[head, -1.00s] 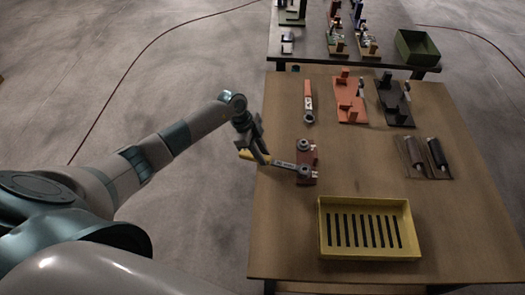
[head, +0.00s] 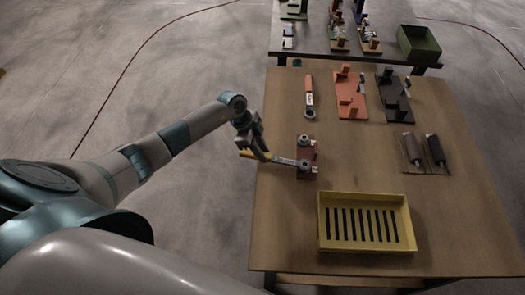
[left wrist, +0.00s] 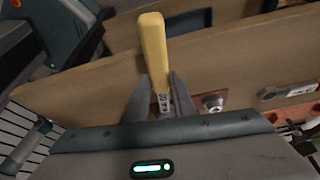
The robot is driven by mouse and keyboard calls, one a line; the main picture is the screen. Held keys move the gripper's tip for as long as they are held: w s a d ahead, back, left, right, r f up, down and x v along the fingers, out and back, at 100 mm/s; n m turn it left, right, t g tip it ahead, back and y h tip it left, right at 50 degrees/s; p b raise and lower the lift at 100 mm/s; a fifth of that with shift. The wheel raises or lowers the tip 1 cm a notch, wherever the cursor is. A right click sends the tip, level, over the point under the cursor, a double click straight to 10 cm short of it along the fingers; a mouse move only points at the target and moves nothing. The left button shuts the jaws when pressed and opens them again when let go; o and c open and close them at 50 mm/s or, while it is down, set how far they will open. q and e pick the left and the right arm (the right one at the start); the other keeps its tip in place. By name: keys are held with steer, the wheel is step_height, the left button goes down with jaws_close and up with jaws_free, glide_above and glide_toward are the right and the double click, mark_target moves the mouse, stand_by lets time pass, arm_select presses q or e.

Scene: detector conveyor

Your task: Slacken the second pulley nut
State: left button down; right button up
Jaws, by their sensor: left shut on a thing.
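My left gripper (head: 259,150) is shut on a wrench with a yellow handle (left wrist: 152,50) and a grey metal shaft (head: 285,161). The wrench reaches right from the gripper, and its head lies at the nearer nut (head: 305,165) on a small red-brown block (head: 307,153). I cannot tell how fully the head sits around that nut. The farther nut (head: 304,140) on the block is uncovered. In the left wrist view, the fingers (left wrist: 160,98) flank the wrench below its handle, and a nut (left wrist: 212,103) shows to their right. My right gripper is out of view.
A yellow slotted tray (head: 324,224) stands at the front of the wooden table (head: 445,220). An orange-handled wrench (head: 309,97), an orange fixture (head: 350,108) and a black fixture (head: 393,104) lie farther back. Two dark-handled tools (head: 422,152) lie at the right.

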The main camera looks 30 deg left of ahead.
arm_select(q)
steer(key=shift+s+d+f, duration=0.1)
steer(key=shift+s+f, duration=0.05)
steer(key=shift+s, duration=0.15)
steer(key=shift+s+d+n+p, duration=0.2)
steer(key=shift+s+n+p, duration=0.35)
steer(key=shift+p, duration=0.2)
steer(key=shift+s+f, duration=0.1)
steer(key=shift+s, duration=0.15)
steer(key=shift+s+d+n, duration=0.2)
steer(key=shift+s+n, duration=0.1)
steer(key=shift+n, duration=0.05)
steer(key=shift+s+t, duration=0.15)
steer(key=shift+t, duration=0.15)
steer(key=shift+s+d+n+y, duration=0.15)
steer(key=shift+s+d+n, duration=0.15)
steer(key=shift+s+n, duration=0.2)
steer(key=shift+s+d+n+y, duration=0.15)
steer(key=shift+s+d+n, duration=0.1)
steer(key=shift+s+n, duration=0.2)
steer(key=shift+s+t, duration=0.1)
steer(key=shift+t, duration=0.2)
